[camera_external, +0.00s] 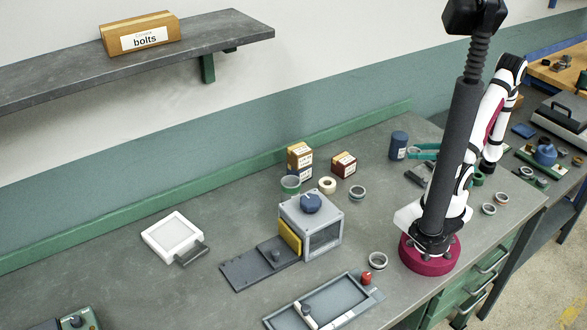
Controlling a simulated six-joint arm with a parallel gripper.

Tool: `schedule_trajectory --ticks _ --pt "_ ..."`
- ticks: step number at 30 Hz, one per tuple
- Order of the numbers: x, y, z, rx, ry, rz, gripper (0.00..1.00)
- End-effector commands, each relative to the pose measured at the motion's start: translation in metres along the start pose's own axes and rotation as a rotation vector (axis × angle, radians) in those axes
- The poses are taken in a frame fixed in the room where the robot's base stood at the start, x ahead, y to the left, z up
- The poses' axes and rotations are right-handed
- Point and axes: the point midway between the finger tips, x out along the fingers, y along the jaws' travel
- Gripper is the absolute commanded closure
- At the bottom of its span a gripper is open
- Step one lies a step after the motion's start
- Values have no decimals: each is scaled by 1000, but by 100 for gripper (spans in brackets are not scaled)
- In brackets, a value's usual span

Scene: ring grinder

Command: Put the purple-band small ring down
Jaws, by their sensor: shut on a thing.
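My arm stands at the right of the bench. I cannot pick out the purple-band small ring, and at this size the band colours on the loose rings are unclear. One small ring (377,261) lies left of my base. Another ring (357,192) lies behind the grey machine (323,240), which has a blue knob (311,203) and a yellow plate (290,238). Two more rings, a nearer one (488,210) and a farther one (502,196), lie near the bench's right edge.
A grey tray (340,312) with a red knob (367,277) lies at the front. Small boxes (299,158), a cream ring (327,185) and a blue canister (398,146) stand at the back. A white-framed panel (173,238) lies left.

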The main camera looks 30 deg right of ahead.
Motion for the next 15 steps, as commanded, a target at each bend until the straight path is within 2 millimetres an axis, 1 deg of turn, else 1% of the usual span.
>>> schedule_trajectory --ticks 1,3,5,7,8,9,12,15 --pt "-14 6 -5 -4 4 14 100" --pt "-25 16 -10 -12 8 39 100" --pt "-26 22 -13 -14 9 54 100" --pt "-13 28 -16 -14 7 64 100" --pt "-3 31 -18 -13 9 69 100" --pt "12 35 -20 -13 7 70 100" --pt "48 44 -27 -12 9 73 100" --pt "77 50 -33 -15 12 69 100"
